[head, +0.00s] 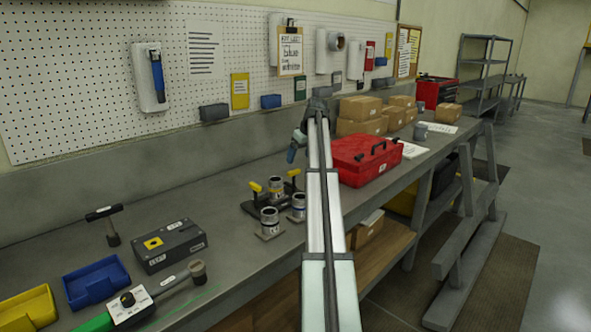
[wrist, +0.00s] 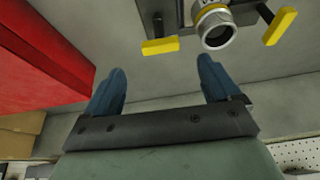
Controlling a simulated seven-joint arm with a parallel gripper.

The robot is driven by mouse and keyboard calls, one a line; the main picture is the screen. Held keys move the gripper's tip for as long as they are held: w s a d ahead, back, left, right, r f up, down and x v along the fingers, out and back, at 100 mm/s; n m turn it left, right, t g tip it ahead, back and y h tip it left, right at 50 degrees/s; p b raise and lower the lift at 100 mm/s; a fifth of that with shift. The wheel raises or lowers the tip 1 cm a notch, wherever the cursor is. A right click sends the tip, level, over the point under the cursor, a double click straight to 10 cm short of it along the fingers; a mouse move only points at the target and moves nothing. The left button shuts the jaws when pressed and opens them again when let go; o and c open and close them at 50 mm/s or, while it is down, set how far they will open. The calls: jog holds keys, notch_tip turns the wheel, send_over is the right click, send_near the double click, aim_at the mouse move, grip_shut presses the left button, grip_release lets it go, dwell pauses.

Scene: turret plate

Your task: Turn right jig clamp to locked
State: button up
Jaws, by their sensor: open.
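The black jig (head: 262,208) sits on the grey bench and holds a metal cylinder (head: 277,188) between two yellow-handled clamps. The right clamp (head: 294,172) is on the side toward the red toolbox; it shows at the upper middle of the wrist view (wrist: 160,46), its handle lying nearly sideways. The left clamp (head: 256,187) has its handle at a slant and shows at upper right in the wrist view (wrist: 281,25). My gripper (head: 292,153) is above and behind the jig. In the wrist view its blue fingers (wrist: 160,80) are apart and empty, with the right clamp's handle beyond them, not touched.
Two more metal cylinders (head: 270,222) (head: 298,205) stand in front of the jig. The red toolbox (head: 365,160) is close on the right. A grey box (head: 170,246), hammer (head: 108,224) and blue tray (head: 96,282) lie at left. Bench between them is clear.

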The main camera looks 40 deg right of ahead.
aim_at(294, 171)
jog(key=shift+x, duration=3.6)
jog(key=c, duration=1.1)
jog(key=shift+o, duration=0.2)
